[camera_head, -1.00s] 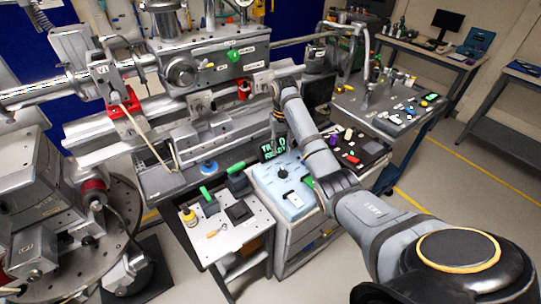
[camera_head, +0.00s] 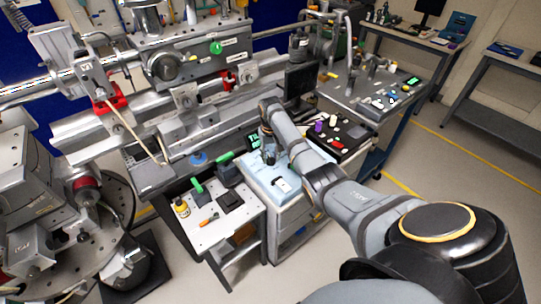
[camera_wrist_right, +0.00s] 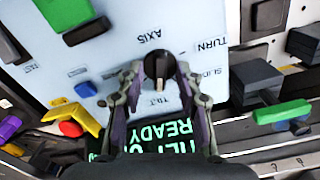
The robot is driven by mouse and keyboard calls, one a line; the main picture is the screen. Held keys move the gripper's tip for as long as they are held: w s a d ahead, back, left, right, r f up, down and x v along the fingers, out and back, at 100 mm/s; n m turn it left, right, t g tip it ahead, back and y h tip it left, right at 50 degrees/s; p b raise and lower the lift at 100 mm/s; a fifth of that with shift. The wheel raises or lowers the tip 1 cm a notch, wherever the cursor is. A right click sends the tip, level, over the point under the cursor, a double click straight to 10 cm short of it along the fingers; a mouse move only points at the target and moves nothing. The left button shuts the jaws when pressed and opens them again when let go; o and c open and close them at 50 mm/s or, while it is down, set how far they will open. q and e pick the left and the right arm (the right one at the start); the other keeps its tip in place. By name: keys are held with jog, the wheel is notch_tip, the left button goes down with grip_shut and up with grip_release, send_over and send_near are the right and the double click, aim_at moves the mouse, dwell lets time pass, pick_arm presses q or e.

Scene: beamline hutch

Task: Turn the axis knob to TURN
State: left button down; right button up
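The black axis knob (camera_wrist_right: 158,65) sits on a light blue panel (camera_wrist_right: 110,60), which also shows in the head view (camera_head: 262,174). Its pale pointer mark faces the TILT label. The TURN label (camera_wrist_right: 210,45) is on the panel to the right in the wrist view. My right gripper (camera_wrist_right: 160,72) is over the panel with its fingers apart, one on each side of the knob. A narrow gap seems to show at each side. In the head view my right gripper (camera_head: 268,155) hides the knob. My left gripper is not in view.
A dark display (camera_wrist_right: 160,140) with green letters reading TILT and READY stands by the panel. A yellow lever (camera_wrist_right: 80,118), a red button (camera_wrist_right: 71,129) and a blue button (camera_wrist_right: 85,90) are nearby. A block with a green handle (camera_wrist_right: 280,112) is at the right.

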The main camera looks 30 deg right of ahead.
jog(key=shift+c, duration=1.2)
jog(key=c, duration=0.5)
jog(key=shift+r, duration=0.1)
grip_shut()
jog(key=shift+r+n+p, duration=0.1)
jog(key=shift+n+p, duration=0.75)
jog(key=shift+n, duration=0.05)
jog(key=n+p, duration=0.1)
jog(key=n, duration=0.1)
jog(key=shift+n, duration=0.3)
jog(key=n+p, duration=0.2)
jog(key=n, duration=0.3)
jog(key=n+p, duration=0.1)
jog(key=n, duration=0.6)
jog(key=shift+n, duration=0.3)
jog(key=n, duration=0.3)
jog(key=shift+n, duration=0.3)
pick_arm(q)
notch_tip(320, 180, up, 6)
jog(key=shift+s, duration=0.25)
pick_arm(e)
jog(key=shift+n, duration=1.5)
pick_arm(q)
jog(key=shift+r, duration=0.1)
pick_arm(e)
jog(key=shift+n, duration=0.3)
